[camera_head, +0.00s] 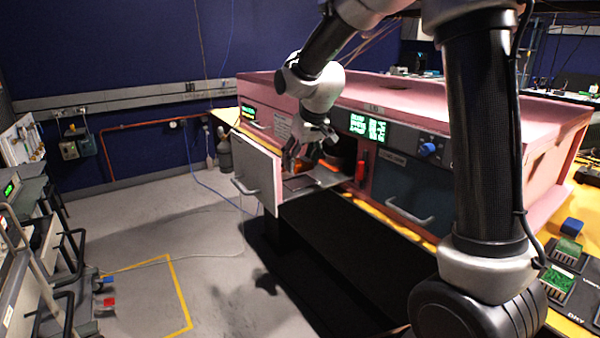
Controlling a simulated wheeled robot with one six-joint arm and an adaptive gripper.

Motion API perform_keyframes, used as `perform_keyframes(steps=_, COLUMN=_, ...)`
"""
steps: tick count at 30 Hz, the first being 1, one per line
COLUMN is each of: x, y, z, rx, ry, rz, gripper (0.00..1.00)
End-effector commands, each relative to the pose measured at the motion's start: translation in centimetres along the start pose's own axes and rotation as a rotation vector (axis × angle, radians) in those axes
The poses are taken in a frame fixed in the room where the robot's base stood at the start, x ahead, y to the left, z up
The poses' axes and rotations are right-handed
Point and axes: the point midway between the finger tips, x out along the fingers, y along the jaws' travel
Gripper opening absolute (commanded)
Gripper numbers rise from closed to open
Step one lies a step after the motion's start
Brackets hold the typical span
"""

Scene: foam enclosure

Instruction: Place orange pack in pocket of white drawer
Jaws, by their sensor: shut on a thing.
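The white drawer (257,172) is pulled out from the left part of the pink enclosure, with its white front panel and handle facing left. My gripper (297,158) reaches down over the open drawer, behind the front panel. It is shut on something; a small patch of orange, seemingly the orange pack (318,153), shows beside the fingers. The fingers hide most of it, and its exact outline is too small to tell. A dark pocket area (299,183) shows on the drawer's grey inside, below the gripper. I cannot tell whether the pack touches the drawer.
The pink enclosure (470,95) carries green displays (368,127) and a blue knob (427,150). A red object (361,170) stands right of the open drawer. A dark closed drawer (405,192) is further right. Green circuit boards (560,283) lie at the right edge.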

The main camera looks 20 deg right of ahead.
Motion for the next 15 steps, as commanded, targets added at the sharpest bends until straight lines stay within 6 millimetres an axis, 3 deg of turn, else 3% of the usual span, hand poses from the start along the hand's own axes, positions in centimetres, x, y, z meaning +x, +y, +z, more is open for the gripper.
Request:
perform_keyframes(steps=9, x=3.5, y=0.0, z=1.4, rx=0.001, ry=-0.001, rz=0.0, gripper=0.38)
perform_keyframes(steps=15, x=3.7, y=0.0, z=1.5, rx=0.001, ry=0.001, rz=0.0, gripper=0.38)
